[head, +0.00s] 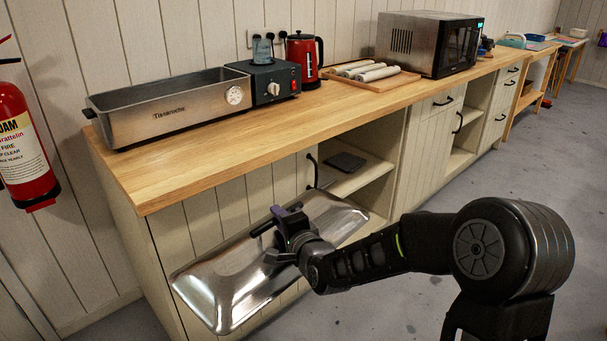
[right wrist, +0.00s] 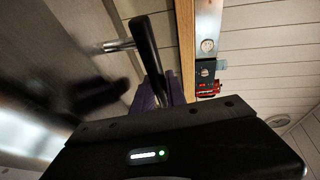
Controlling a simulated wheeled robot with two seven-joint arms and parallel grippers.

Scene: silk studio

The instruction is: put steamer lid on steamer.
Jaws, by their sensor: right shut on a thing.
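The steamer (head: 170,106) is a long open metal box with a round dial, standing on the left of the wooden counter. The steamer lid (head: 225,287) is a shiny metal cover, held tilted in front of the cabinets, lower than the counter top and apart from the steamer. My right gripper (head: 284,221) is shut on the lid's dark handle. In the right wrist view the handle (right wrist: 146,50) stands between the purple fingertips, with the blurred lid (right wrist: 60,50) at left. My left gripper is not in view.
A black heater box (head: 272,82), a red kettle (head: 304,58), a board with rolls (head: 368,73) and a microwave (head: 428,42) stand along the wooden counter (head: 180,170). A fire extinguisher (head: 22,150) hangs at left. The counter's front strip is clear.

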